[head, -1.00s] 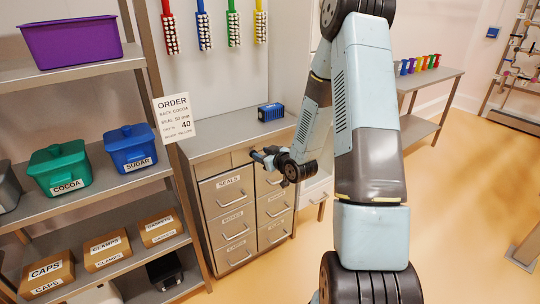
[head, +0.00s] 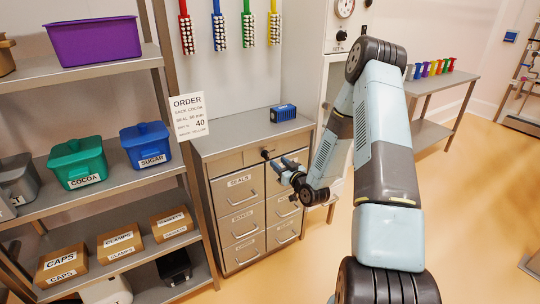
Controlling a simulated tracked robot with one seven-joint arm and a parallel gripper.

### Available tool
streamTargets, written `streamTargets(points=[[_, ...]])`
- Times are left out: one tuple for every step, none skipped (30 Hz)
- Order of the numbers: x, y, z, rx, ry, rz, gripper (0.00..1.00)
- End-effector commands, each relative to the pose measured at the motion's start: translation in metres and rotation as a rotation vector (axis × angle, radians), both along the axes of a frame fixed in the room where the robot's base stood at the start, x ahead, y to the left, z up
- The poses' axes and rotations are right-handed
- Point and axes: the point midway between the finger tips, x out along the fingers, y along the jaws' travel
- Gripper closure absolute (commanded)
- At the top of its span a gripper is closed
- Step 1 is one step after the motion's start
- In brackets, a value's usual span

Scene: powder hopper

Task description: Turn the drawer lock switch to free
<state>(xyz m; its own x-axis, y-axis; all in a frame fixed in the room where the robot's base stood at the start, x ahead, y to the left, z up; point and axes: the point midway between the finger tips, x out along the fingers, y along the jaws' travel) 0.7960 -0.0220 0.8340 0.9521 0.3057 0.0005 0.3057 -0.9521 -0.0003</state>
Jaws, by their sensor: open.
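A grey drawer cabinet (head: 212,165) stands in the middle, with two columns of labelled drawers. A small dark knob (head: 266,153) sits on the plain strip above the drawers and looks like the lock switch. Its setting and any markings are too small to read. My gripper (head: 285,167) is open and empty, just right of and below the knob in the picture. Its fingers point toward the cabinet front, and I see a small gap to the knob. My gripper and wrist cover part of the upper right drawers.
The SEALS drawer (head: 239,187) is at upper left and looks closed, like the others. A blue box (head: 284,113) lies on the cabinet top. A shelf rack with bins (head: 79,163) stands left. Open floor (head: 465,215) lies to the right.

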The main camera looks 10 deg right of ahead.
Motion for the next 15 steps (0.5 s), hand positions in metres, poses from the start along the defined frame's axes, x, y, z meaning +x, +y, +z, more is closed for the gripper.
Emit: streamTargets(points=[[0.009, 0.003, 0.0, 0.0, -0.002, 0.001, 0.57], [0.014, 0.005, 0.0, 0.0, -0.002, 0.001, 0.57], [0.021, 0.007, 0.0, -0.001, -0.003, 0.001, 0.57], [0.026, 0.009, 0.0, -0.001, -0.001, 0.001, 0.57], [0.031, 0.011, 0.0, 0.0, -0.002, 0.001, 0.57], [0.038, 0.013, 0.0, 0.0, -0.002, 0.002, 0.57], [0.042, 0.015, 0.0, -0.001, -0.001, 0.002, 0.57], [0.047, 0.016, 0.0, -0.001, -0.001, 0.002, 0.57], [0.053, 0.017, 0.0, 0.0, -0.001, 0.001, 0.57], [0.057, 0.019, 0.0, 0.0, -0.001, 0.001, 0.57], [0.061, 0.02, 0.0, 0.0, 0.0, 0.0, 0.57], [0.065, 0.021, 0.0, 0.0, 0.0, 0.0, 0.57], [0.069, 0.023, 0.0, 0.0, -0.001, 0.001, 0.57], [0.072, 0.024, 0.0, -0.001, -0.001, 0.001, 0.57], [0.075, 0.025, 0.0, -0.001, 0.0, 0.002, 0.57]])
